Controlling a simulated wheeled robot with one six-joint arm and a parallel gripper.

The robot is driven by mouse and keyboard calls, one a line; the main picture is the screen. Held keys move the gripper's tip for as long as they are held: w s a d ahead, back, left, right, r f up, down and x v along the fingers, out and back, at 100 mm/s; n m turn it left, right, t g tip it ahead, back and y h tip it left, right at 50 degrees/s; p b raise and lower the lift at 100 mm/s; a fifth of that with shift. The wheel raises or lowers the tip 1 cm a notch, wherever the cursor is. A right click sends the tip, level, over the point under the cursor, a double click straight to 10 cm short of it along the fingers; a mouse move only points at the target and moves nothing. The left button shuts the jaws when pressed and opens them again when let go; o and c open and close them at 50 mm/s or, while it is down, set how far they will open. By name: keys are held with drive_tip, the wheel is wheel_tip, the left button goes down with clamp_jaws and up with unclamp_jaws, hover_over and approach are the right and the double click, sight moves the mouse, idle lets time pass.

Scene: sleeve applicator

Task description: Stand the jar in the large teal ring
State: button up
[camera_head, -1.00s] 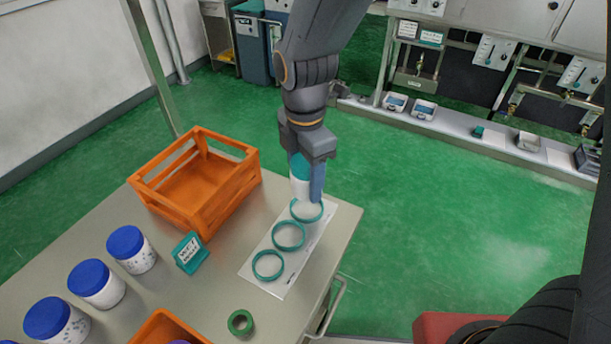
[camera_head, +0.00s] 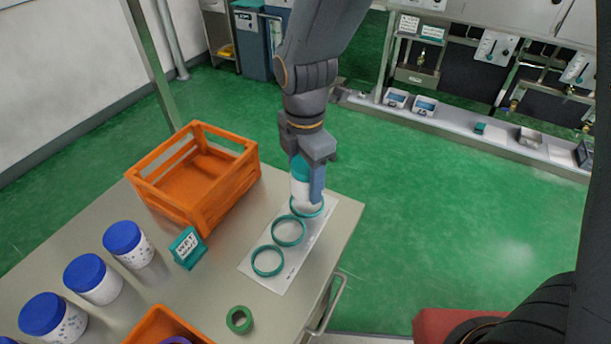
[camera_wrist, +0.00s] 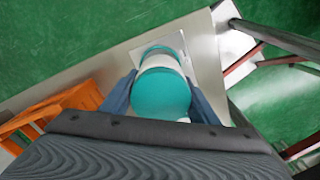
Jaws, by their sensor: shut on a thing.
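My gripper (camera_head: 308,182) is shut on a white jar with a teal lid (camera_head: 300,168), held upright at the far end of the table. Three teal rings lie in a row on a white card: a far ring (camera_head: 318,213), a middle ring (camera_head: 289,231) and a near ring (camera_head: 267,261). They look similar in size, so I cannot tell which is the large one. The jar's lower part overlaps the far ring; whether it touches the card is unclear. In the wrist view the teal lid (camera_wrist: 161,93) is between the fingers, with part of a ring beyond it.
An orange crate (camera_head: 222,190) stands at the table's back left. A teal sign (camera_head: 188,247), several blue-lidded jars (camera_head: 129,244) and a green tape roll (camera_head: 239,320) are nearer. Another orange bin (camera_head: 165,325) is at the front. The table's right edge is close to the card.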

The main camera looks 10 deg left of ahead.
sight(306, 164)
drive_tip(key=shift+f+b, duration=1.1)
drive_tip(key=shift+f, duration=1.05)
drive_tip(key=o, duration=1.8)
drive_tip(key=shift+r, duration=0.1)
drive_tip(key=shift+r+p, duration=3.9)
drive_tip(key=shift+r, duration=0.6)
